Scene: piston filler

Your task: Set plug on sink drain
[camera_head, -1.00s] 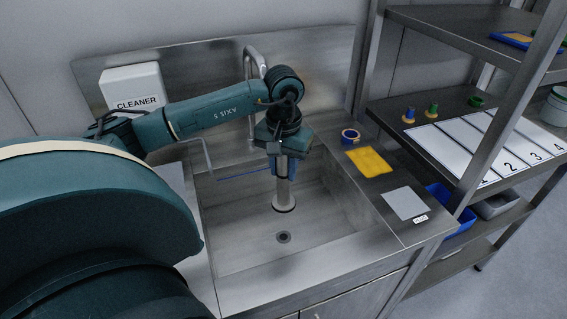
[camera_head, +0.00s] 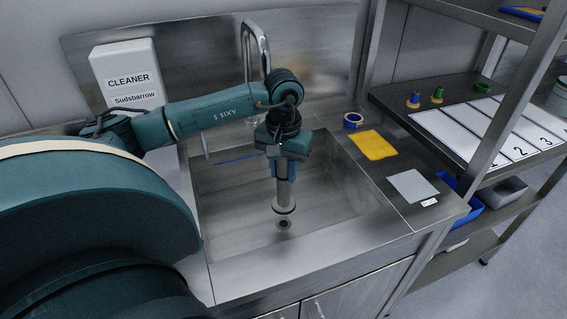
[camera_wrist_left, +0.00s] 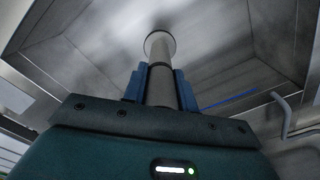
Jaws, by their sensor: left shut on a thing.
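The plug (camera_head: 284,200) is a pale upright cylinder with a wider round disc at its lower end. My left gripper (camera_head: 284,172) points down over the sink and its blue fingers are shut on the plug's upper part. The left wrist view also shows the plug (camera_wrist_left: 160,65) between the fingers (camera_wrist_left: 160,85), with its disc farthest out. The drain (camera_head: 284,223) is a dark round hole in the floor of the steel sink (camera_head: 235,235). In the head view the disc shows just above the drain; the gap between them is hard to judge. My right gripper is not in view.
The faucet (camera_head: 257,50) stands behind my left arm, near the white cleaner container (camera_head: 126,75). A shelf rack (camera_head: 490,110) stands at the right.

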